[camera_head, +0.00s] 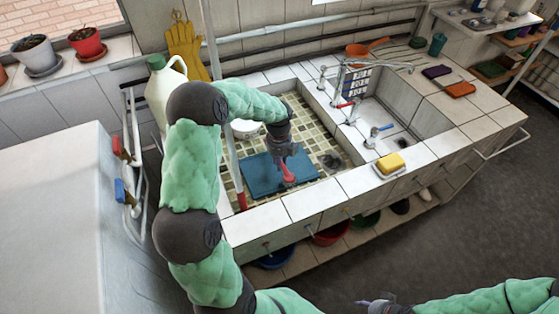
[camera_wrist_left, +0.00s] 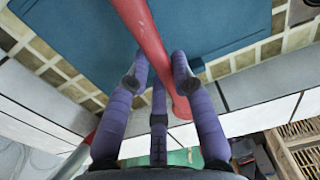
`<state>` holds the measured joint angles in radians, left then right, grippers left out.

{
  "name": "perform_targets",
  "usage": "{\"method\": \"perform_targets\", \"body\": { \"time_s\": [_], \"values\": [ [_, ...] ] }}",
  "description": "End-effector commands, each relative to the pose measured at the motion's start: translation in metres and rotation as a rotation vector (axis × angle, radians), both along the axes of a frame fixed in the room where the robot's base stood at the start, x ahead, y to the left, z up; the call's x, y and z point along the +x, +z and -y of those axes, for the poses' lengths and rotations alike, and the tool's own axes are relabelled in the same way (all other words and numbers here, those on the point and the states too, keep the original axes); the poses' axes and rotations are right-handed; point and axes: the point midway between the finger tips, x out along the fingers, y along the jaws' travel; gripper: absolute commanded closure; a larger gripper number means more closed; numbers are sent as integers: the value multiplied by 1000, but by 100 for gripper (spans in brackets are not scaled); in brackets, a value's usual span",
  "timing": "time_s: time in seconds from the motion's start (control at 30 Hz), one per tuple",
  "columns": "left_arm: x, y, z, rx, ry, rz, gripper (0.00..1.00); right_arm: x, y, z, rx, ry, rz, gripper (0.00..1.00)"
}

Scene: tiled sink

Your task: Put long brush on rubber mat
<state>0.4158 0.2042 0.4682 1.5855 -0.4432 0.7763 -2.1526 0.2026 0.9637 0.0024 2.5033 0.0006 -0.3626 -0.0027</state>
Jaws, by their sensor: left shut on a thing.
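The blue rubber mat (camera_head: 255,178) lies on the tiled floor of the left basin. It fills much of the upper part of the left wrist view (camera_wrist_left: 210,25). My left gripper (camera_head: 284,158) is over the mat's right part, shut on a red handle (camera_head: 288,175), which I take to be the long brush. In the left wrist view the red handle (camera_wrist_left: 150,45) runs between the fingers of my left gripper (camera_wrist_left: 160,75). The brush's bristle end is not clear. Whether the brush touches the mat I cannot tell. My right gripper (camera_head: 377,303) is at the bottom edge, partly cut off.
The basin's tiled front rim (camera_head: 310,201) is close to the gripper. A pole with a red lower end (camera_head: 241,201) stands left of the mat. A dark round scrubber (camera_head: 331,161) lies right of it. A yellow sponge (camera_head: 390,162) sits on the counter.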

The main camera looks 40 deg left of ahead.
Motion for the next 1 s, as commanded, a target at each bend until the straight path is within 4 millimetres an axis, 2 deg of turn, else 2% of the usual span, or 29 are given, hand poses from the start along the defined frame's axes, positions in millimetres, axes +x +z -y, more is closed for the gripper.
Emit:
{"method": "perform_targets", "body": {
  "time_s": [0.33, 0.37, 0.43, 0.8, 1.0],
  "values": [
    [0, -7, 0, 0, 0, 0, 100, 0, -1, 0, 0, 0, 0, 57],
    [0, -7, 0, 0, 0, 0, 73, 0, -1, 0, 0, 0, 0, 57],
    [0, -7, 0, 0, 0, 0, 53, 0, -1, 0, 0, 0, 0, 57],
    [0, -5, 0, 1, 0, 0, 52, 0, -1, 0, 0, 0, 0, 57],
    [1, 17, 0, 2, 0, 3, 52, 0, 6, 0, 0, 0, 0, 57]
  ]
}}
